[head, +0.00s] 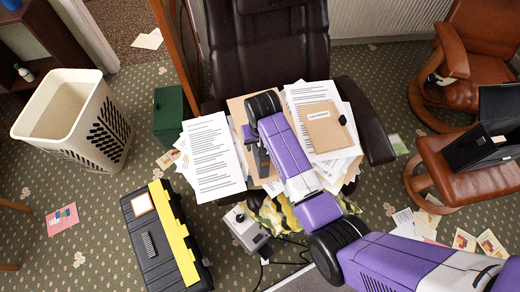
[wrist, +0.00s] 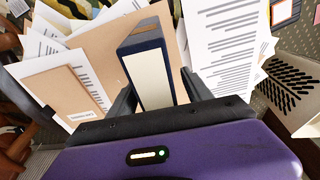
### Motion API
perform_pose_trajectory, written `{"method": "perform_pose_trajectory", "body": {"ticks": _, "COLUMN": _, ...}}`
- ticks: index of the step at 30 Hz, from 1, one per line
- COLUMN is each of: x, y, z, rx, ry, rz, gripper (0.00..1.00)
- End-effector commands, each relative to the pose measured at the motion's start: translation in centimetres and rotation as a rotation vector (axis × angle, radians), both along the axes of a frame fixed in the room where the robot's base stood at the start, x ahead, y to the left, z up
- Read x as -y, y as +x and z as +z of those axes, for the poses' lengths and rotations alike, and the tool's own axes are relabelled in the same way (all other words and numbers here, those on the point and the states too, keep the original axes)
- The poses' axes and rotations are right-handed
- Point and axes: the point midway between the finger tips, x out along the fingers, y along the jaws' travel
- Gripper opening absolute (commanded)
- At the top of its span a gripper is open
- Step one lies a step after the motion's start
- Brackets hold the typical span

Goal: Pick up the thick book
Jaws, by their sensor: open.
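The thick book (wrist: 147,76) shows in the wrist view with a dark blue cover, a brown patch at its far end and a broad cream face towards the camera. It rests among papers on the seat of the dark armchair (head: 270,52). My gripper (wrist: 157,92) is open, with one finger on each side of the book's near end. I cannot tell whether either finger touches it. In the head view my gripper (head: 257,152) is over the papers, and my arm hides most of the book.
Loose printed sheets (head: 212,158) and a tan folder (head: 323,127) surround the book. A cream basket (head: 60,115), a green box (head: 168,117) and a black-and-yellow toolbox (head: 160,235) stand at left. A brown chair (head: 475,50) and footstool (head: 450,173) are at right.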

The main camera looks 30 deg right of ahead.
Motion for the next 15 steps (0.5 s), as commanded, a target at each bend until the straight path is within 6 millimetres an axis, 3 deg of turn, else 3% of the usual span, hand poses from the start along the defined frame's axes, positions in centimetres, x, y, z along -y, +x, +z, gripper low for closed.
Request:
{"method": "perform_pose_trajectory", "body": {"ticks": 8, "x": 0.01, "y": 0.05, "z": -0.38, "rx": 0.0, "ry": 0.0, "rz": 0.0, "gripper": 0.58}}
{"method": "perform_pose_trajectory", "body": {"ticks": 15, "x": 0.02, "y": 0.05, "z": -0.36, "rx": 0.0, "ry": 0.0, "rz": 0.0, "gripper": 0.13}}
